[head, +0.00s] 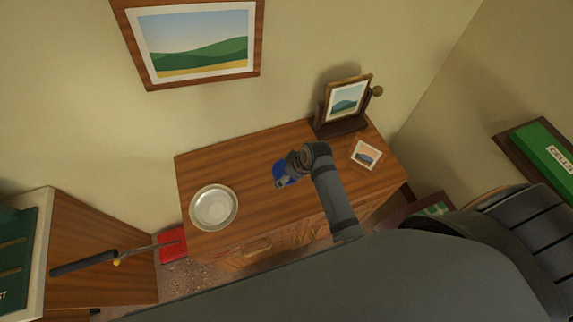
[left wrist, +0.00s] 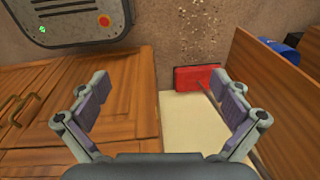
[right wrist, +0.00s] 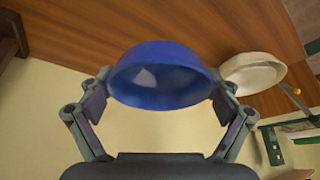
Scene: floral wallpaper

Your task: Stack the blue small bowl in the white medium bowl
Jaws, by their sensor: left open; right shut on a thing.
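The blue small bowl (head: 281,177) is at the middle of the wooden dresser top in the head view, partly hidden by my right gripper (head: 295,169). In the right wrist view, the blue bowl (right wrist: 160,77) sits between the two fingers of my right gripper (right wrist: 160,100), which is shut on it. The white medium bowl (head: 214,207) rests upright on the dresser's left part, left of the blue bowl and apart from it. It also shows in the right wrist view (right wrist: 252,73). My left gripper (left wrist: 165,105) is open and empty in the left wrist view.
A framed picture (head: 347,103) on a dark stand and a small flat picture (head: 366,154) are on the dresser's right part. The dresser top (head: 245,160) is bare between the bowls. A dark-handled tool (head: 85,263) and a red object (head: 172,244) are at the left.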

